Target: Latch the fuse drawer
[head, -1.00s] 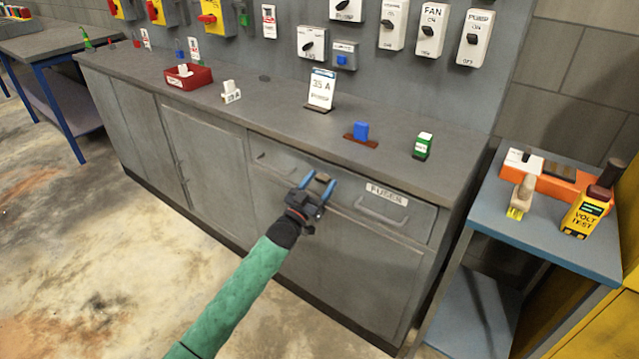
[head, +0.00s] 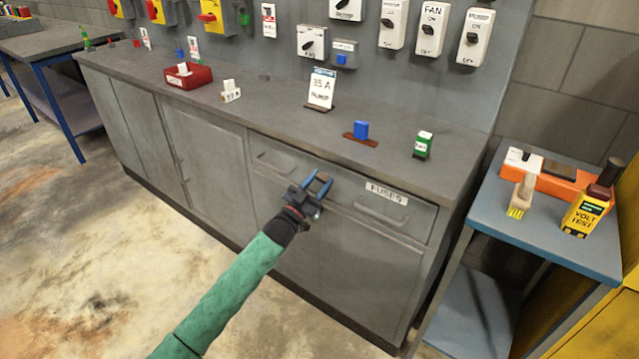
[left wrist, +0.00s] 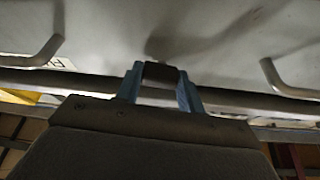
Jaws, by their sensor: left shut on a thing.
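The fuse drawer (head: 345,205) is a wide grey front under the worktop, with a "FUSES" label (head: 387,193) and two bar handles, one left (head: 275,165) and one right (head: 382,213). It looks flush or nearly so with the cabinet; a small gap cannot be ruled out. My left gripper (head: 318,183) is at the drawer's upper middle, between the handles. In the left wrist view its blue fingers (left wrist: 162,85) are shut on a small dark latch piece (left wrist: 161,72). The fingers mostly hide the latch in the head view. My right gripper is not in view.
The worktop (head: 285,115) above holds a red box (head: 188,78), a "35 A" card (head: 321,88), a blue block (head: 361,130) and a green fuse (head: 422,145). A blue side table (head: 545,235) stands right, with a yellow tester (head: 585,213). The floor in front is clear.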

